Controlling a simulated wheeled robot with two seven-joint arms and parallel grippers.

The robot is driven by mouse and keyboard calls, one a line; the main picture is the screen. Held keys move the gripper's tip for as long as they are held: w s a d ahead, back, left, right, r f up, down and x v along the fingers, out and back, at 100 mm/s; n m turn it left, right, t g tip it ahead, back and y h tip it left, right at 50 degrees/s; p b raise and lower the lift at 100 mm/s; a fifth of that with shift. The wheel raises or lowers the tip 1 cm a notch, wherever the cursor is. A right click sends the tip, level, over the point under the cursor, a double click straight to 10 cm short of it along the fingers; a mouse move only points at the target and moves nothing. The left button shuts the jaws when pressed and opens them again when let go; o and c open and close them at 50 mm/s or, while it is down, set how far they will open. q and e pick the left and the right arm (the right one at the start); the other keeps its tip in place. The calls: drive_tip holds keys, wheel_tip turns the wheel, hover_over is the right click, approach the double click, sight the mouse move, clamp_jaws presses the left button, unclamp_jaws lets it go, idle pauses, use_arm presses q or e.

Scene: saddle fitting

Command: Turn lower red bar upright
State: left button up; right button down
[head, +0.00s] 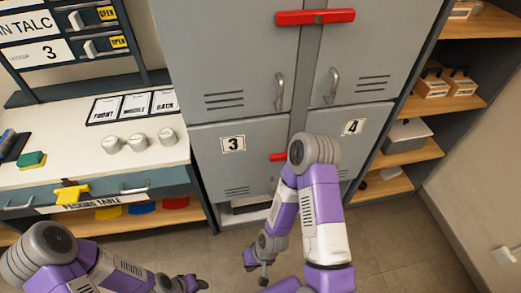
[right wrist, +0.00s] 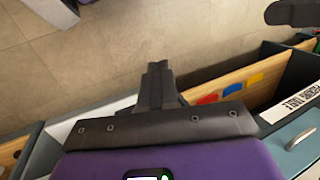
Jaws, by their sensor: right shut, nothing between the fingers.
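The lower red bar (head: 278,157) is on the grey lockers at the seam between doors 3 and 4. Only its left part shows, lying roughly level; my right arm hides the rest. My right gripper (head: 263,274) is low in front of the lockers, well below the bar and apart from it. In the right wrist view its fingers (right wrist: 157,82) are together with nothing between them. My left gripper (head: 195,284) is at the bottom edge of the head view, left of the right one, too small to read.
An upper red bar (head: 315,17) lies level across the upper doors. Door handles (head: 279,92) stick out beside the seam. The packing table (head: 95,185) stands at left and a shelf with boxes (head: 405,135) at right. The floor (head: 400,235) in front is clear.

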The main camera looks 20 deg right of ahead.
drive_tip(key=shift+s, duration=0.1)
drive_tip(key=t+h+b, duration=0.2)
drive_tip(key=t+h, duration=0.1)
drive_tip(key=h, duration=0.2)
approach(274, 157)
wheel_tip(274, 157, up, 4)
drive_tip(key=shift+s+a+f, duration=0.2)
drive_tip(key=shift+s, duration=0.2)
drive_tip(key=shift+f, duration=0.1)
drive_tip(key=b+x, duration=0.2)
drive_tip(key=x, duration=0.8)
drive_tip(key=shift+s+b, duration=0.15)
drive_tip(key=shift+b, duration=0.15)
